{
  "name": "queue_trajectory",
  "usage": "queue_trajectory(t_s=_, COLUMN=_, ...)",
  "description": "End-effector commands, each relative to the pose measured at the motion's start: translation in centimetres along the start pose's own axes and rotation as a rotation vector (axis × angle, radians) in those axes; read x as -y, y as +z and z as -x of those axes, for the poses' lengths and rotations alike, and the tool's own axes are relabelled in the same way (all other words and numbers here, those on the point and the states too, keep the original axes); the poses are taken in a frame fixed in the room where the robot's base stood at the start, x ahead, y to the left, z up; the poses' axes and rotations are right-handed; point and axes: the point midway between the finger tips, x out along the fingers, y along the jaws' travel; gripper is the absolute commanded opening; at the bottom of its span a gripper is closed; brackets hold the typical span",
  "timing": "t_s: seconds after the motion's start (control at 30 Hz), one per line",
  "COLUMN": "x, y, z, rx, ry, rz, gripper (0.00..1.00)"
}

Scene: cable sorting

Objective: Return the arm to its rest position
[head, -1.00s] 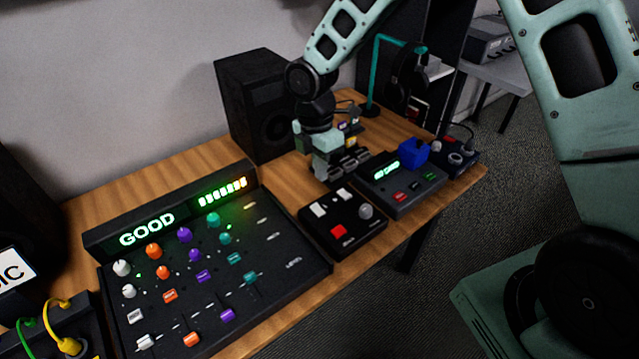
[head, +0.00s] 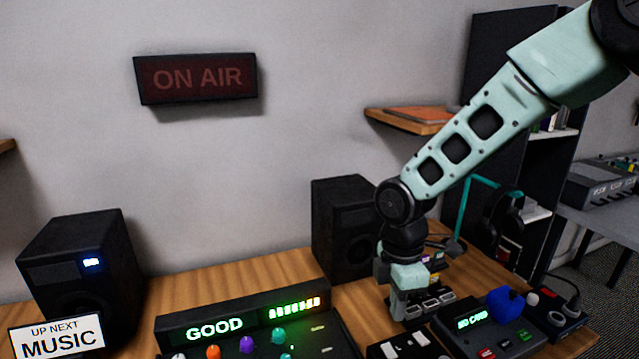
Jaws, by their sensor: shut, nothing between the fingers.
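My gripper (head: 399,308) points down over the desk in the head view, behind the small black button box (head: 400,343). It is shut and empty. My arm reaches in from the upper right and bends down at a dark wrist joint. The fingertips are small and dark here, and I cannot tell whether they touch anything.
A mixer (head: 247,316) showing GOOD stands left of my gripper. A teal headphone stand (head: 464,215) and a wall shelf (head: 410,121) are close to my arm.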

Motion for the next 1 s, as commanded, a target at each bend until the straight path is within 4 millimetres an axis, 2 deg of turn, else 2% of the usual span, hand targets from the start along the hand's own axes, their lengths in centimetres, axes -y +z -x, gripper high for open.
queue_trajectory(t_s=0.03, x=2.2, y=-1.1, z=1.5, rx=0.001, ry=0.015, rz=-0.069, gripper=0.00)
queue_trajectory(t_s=0.2, x=10.0, y=-3.6, z=4.6, rx=-0.023, ry=0.043, rz=-0.394, gripper=0.00)
queue_trajectory(t_s=0.4, x=18.0, y=-4.3, z=6.2, rx=-0.074, ry=0.063, rz=-0.753, gripper=0.00)
queue_trajectory(t_s=0.5, x=20.6, y=-4.2, z=6.3, rx=-0.096, ry=0.064, rz=-0.880, gripper=0.00)
queue_trajectory(t_s=0.6, x=22.0, y=-4.0, z=6.3, rx=-0.112, ry=0.063, rz=-0.958, gripper=0.00)
queue_trajectory(t_s=0.7, x=22.6, y=-3.9, z=6.3, rx=-0.118, ry=0.062, rz=-0.992, gripper=0.00)
queue_trajectory(t_s=1.0, x=22.6, y=-3.9, z=6.3, rx=-0.118, ry=0.061, rz=-0.997, gripper=0.00)
